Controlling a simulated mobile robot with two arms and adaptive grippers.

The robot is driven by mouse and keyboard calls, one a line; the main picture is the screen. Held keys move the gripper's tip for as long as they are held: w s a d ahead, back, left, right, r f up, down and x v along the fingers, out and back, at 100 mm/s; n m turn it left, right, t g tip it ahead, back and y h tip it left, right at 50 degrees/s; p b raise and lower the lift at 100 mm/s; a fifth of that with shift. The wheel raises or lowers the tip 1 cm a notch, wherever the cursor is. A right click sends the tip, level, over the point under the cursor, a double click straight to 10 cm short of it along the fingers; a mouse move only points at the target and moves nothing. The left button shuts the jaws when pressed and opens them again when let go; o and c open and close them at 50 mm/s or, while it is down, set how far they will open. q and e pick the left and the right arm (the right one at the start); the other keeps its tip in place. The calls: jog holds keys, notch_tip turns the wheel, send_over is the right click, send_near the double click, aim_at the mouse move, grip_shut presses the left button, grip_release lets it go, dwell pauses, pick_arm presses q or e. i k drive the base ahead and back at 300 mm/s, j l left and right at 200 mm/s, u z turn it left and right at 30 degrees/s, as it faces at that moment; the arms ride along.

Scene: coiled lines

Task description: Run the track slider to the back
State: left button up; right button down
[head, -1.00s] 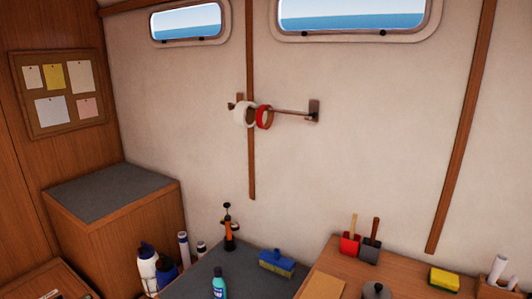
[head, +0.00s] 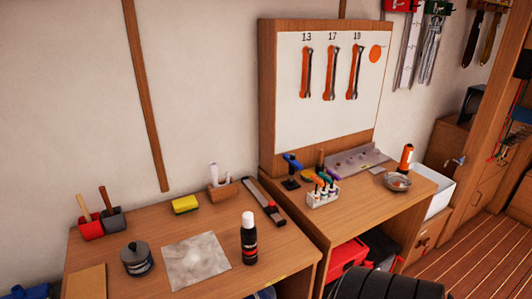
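A long narrow track (head: 258,193) lies on the left wooden bench, near its right edge, running from back to front. A small dark block with a red part (head: 274,213) sits on its near end; it looks like the slider, but it is too small to be sure. Neither of my grippers is in view, so nothing shows touching the track.
On the left bench (head: 215,278) are a black bottle with a white cap (head: 249,240), a grey sheet (head: 196,262), a dark tin (head: 136,260) and a yellow sponge (head: 185,205). The right bench has a tool board (head: 330,85) and a small tool rack (head: 323,192).

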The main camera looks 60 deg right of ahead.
aim_at(272, 208)
jog(key=z, duration=1.8)
